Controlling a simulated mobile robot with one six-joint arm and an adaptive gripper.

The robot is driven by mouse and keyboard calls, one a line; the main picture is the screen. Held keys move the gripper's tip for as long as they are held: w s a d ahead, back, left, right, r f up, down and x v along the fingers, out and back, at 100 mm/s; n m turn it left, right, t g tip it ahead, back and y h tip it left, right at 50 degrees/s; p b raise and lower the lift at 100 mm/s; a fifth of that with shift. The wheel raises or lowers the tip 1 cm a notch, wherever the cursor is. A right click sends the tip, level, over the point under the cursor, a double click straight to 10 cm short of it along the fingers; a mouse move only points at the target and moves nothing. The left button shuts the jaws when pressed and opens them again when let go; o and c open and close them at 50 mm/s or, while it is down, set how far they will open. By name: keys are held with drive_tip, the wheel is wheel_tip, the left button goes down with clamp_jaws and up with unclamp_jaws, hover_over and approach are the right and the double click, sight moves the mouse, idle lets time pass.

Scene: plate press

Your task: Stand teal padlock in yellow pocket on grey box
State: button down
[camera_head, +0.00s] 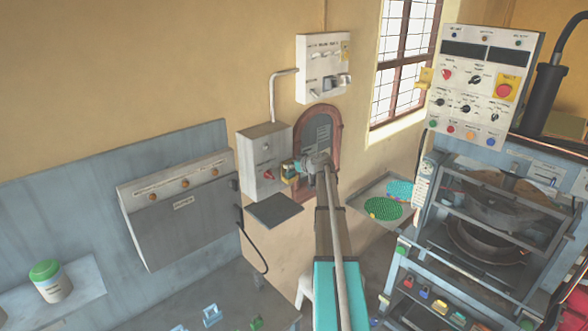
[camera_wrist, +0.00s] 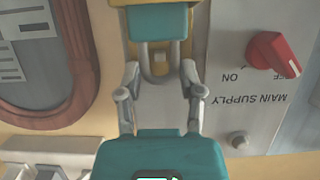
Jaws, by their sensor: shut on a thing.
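The teal padlock (camera_wrist: 158,22) has a teal body and a grey shackle. In the wrist view its shackle lies between the two fingertips of my gripper (camera_wrist: 158,72), which is shut on the padlock. The picture is upside down there, so the body hangs below the shackle. The yellow pocket (camera_wrist: 120,4) shows around and behind the padlock; how deep the body sits in it cannot be told. The grey box (camera_wrist: 232,55) carries a red knob and the words MAIN SUPPLY. In the head view my gripper (camera_head: 291,167) is at the grey box (camera_head: 262,143), and the padlock is tiny.
A red knob (camera_wrist: 272,52) sticks out close beside my gripper. A brown arched frame (camera_wrist: 78,70) stands on the other side.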

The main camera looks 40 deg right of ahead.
drive_tip(key=shift+f, duration=0.2)
idle(0.3)
drive_tip(key=shift+c, duration=1.2)
unclamp_jaws()
drive_tip(key=shift+r, duration=0.25)
drive_tip(key=p+v, duration=0.4)
drive_tip(key=v, duration=0.8)
drive_tip(key=shift+p, duration=0.3)
